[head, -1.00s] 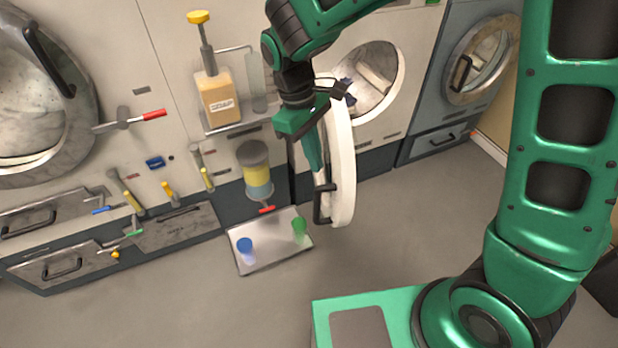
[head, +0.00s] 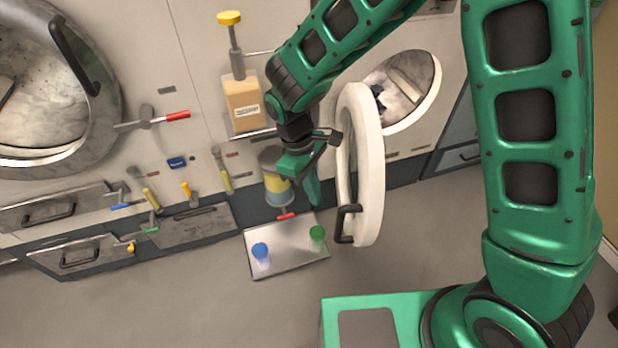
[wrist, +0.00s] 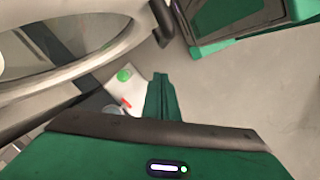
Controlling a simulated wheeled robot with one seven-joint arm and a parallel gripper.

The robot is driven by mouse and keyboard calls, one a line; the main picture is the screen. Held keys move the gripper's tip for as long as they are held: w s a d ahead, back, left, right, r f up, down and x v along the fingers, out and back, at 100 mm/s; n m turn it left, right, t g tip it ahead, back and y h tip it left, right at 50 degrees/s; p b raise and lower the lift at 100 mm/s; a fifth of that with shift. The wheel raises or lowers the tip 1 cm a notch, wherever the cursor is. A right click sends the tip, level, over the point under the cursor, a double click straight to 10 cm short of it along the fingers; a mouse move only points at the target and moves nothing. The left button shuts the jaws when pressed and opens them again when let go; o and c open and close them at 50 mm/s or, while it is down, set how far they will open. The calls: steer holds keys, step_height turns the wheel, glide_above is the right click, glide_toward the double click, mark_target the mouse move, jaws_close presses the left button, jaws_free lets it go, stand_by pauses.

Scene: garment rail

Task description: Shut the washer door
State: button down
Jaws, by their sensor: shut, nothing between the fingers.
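The washer door (head: 370,170) is a white ring with a black handle (head: 346,223). It stands open, swung out from the round white-rimmed opening of the washer (head: 436,100), where some dark and pale cloth shows inside. My gripper (head: 315,200) is shut and empty. It points down just left of the door, and the picture shows a gap between it and the handle. In the wrist view the door (wrist: 85,65) fills the upper left, with its handle (wrist: 162,20) at the top, and my gripper (wrist: 160,80) shows below it.
A metal tray (head: 285,262) with a blue cup (head: 260,251) and a green cup (head: 317,234) lies on the floor. A soap dispenser (head: 243,102) and a yellow-and-grey container (head: 277,190) are on the panel at left. Another washer (head: 85,75) stands far left.

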steer(key=d, duration=0.1)
steer(key=s+d+f, duration=0.2)
steer(key=d, duration=0.1)
steer(key=shift+s, duration=0.25)
stand_by(0.3)
